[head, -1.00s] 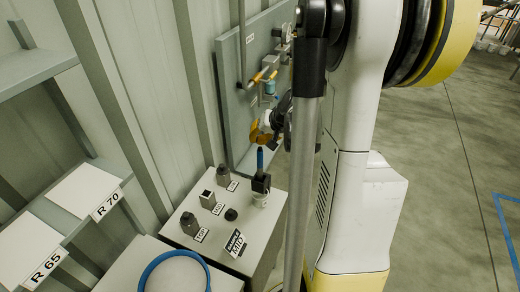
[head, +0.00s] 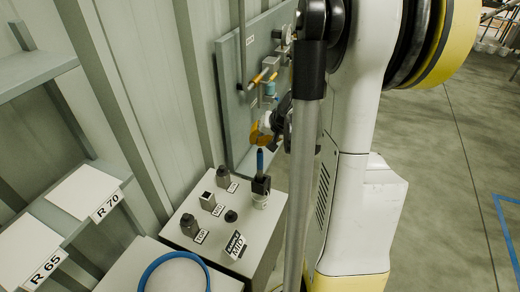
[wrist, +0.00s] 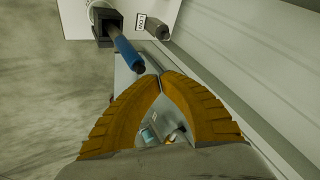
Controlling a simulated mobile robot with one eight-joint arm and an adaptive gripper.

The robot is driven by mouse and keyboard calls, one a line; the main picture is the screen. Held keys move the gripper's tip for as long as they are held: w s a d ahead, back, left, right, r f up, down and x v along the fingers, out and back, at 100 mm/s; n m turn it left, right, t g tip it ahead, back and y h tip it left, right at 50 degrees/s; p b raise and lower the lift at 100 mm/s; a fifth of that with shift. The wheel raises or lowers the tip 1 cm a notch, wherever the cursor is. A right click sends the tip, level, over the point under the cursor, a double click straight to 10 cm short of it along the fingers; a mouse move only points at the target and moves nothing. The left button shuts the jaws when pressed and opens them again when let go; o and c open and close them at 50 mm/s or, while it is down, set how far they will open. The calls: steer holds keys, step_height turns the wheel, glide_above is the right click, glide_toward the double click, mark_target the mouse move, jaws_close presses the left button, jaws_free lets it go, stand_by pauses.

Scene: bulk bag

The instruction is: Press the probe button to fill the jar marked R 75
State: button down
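The probe is an upright blue rod (head: 260,161) with a dark tip, rising from a black block (head: 261,184) on the cabinet top. My gripper (head: 259,134) has orange fingers and hangs just above the rod's tip, apparently not touching. In the wrist view its fingertips (wrist: 160,78) meet with nothing between them, close beside the rod's end.
A panel with pipes and valves (head: 245,80) stands behind. At left, a shelf has plates marked R 70 (head: 106,207) and R 65 (head: 45,270).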

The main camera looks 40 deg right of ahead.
steer(key=shift+f, duration=0.1)
steer(key=shift+f+b, duration=0.35)
steer(key=shift+b, duration=0.15)
steer(key=shift+f+b, duration=0.55)
stand_by(0.5)
steer(key=shift+r, duration=0.1)
steer(key=shift+r+p, duration=0.7)
steer(key=shift+r, duration=0.2)
steer(key=shift+r, duration=0.1)
step_height(320, 180, up, 5)
steer(key=p, duration=0.3)
steer(key=shift+p, duration=0.35)
stand_by(0.5)
